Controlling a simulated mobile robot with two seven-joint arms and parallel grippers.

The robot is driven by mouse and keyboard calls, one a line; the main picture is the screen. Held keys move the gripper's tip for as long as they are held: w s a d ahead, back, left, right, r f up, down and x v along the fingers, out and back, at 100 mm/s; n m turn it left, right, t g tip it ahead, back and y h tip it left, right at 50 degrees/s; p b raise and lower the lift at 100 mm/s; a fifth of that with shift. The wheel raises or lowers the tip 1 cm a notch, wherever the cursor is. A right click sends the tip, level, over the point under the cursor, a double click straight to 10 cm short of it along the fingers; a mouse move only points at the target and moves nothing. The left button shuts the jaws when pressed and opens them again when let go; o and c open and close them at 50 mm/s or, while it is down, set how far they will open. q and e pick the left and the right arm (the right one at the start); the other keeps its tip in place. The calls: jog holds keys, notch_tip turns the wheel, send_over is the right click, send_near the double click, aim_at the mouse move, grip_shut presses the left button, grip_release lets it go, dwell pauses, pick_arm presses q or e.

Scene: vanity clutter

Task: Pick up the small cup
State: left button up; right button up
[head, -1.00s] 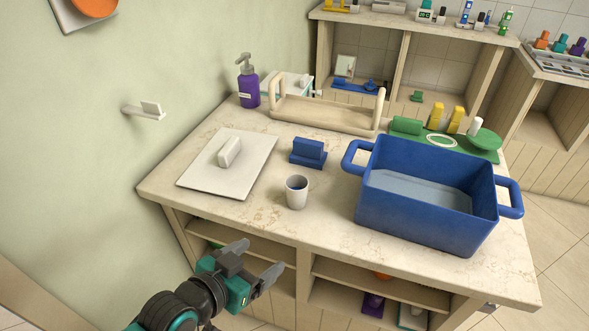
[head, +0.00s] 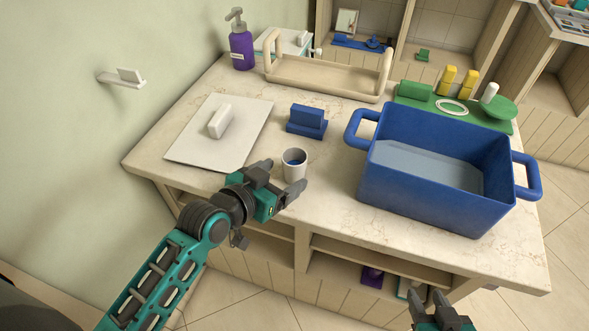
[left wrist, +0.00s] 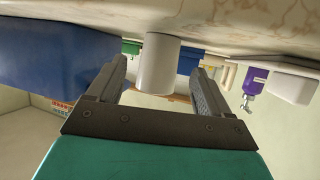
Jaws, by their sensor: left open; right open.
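My left gripper (head: 282,183) is open, right at the front of the cup in the head view. In the left wrist view the cup (left wrist: 158,65) shows between the two open fingers (left wrist: 160,85), its far end beyond them; I cannot tell whether they touch it. My right gripper (head: 430,298) is open and empty at the bottom right of the head view, in front of the counter.
A large blue bin (head: 430,195) with handles stands right of the cup. A blue block holder (head: 306,118) is behind it, and a white board (head: 190,150) lies to the left. A wooden caddy (head: 325,85), purple bottle (head: 241,48) and green tray (head: 490,122) stand further back.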

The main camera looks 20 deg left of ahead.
aim_at(288, 172)
pick_arm(q)
jog(key=x, duration=0.5)
jog(key=shift+w+b, duration=0.15)
jog(key=shift+b, duration=0.2)
jog(key=c, duration=1.1)
jog(key=shift+r, duration=0.15)
jog(key=shift+r+p, duration=2.1)
jog(key=shift+r, duration=7.75)
